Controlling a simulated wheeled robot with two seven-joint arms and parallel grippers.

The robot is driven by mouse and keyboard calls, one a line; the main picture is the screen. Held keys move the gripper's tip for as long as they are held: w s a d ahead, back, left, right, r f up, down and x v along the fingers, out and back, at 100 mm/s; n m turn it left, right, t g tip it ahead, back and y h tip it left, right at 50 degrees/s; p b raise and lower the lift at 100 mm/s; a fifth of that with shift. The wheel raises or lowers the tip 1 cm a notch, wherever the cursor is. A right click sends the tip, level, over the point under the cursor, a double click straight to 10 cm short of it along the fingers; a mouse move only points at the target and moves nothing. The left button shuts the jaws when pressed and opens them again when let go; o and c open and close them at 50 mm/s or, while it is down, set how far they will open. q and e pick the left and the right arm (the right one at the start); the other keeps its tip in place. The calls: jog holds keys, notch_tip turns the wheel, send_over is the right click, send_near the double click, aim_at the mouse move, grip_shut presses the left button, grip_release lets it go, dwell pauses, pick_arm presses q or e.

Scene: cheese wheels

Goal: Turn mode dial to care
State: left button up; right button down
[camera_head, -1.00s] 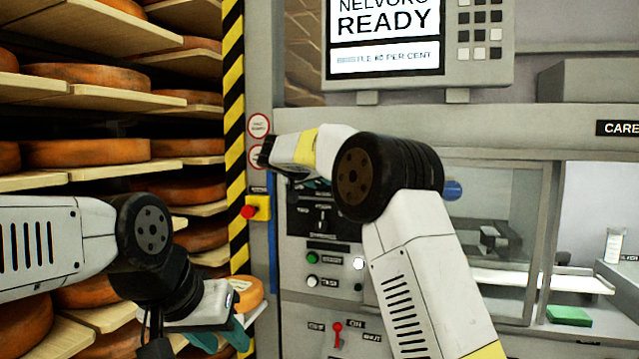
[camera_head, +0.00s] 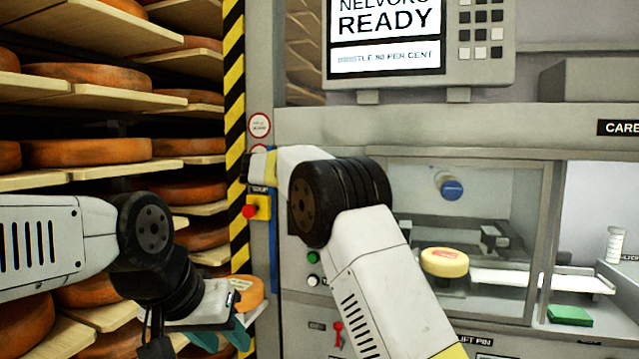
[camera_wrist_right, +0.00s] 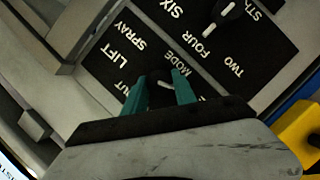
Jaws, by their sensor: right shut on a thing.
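The mode dial (camera_wrist_right: 163,79) is a dark knob with a pale pointer mark, on a black plate lettered MODE, SPRAY and LIFT in the right wrist view. My right gripper (camera_wrist_right: 161,84) has its teal fingers on both sides of this knob and is shut on it. Other lettering on the plate is partly covered by the fingers, and I cannot read CARE there. In the head view my own right arm hides the dial and the right fingertips. My left gripper (camera_head: 221,338) is at the lower left with its teal fingers apart, in front of a cheese wheel (camera_head: 247,292).
A second dial (camera_wrist_right: 232,9) with FOUR, SIX and TWO is beside the mode plate. A red stop button (camera_head: 249,211), green button (camera_head: 312,257) and red lever (camera_head: 338,333) are on the panel. Cheese shelves (camera_head: 100,96) fill the left. The screen (camera_head: 386,30) reads READY.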

dwell(0.3)
jog(key=c, duration=1)
grip_release()
jog(key=shift+a, duration=0.1)
jog(key=v, duration=0.7)
jog(key=shift+s+a, duration=0.2)
jog(key=shift+s, duration=0.15)
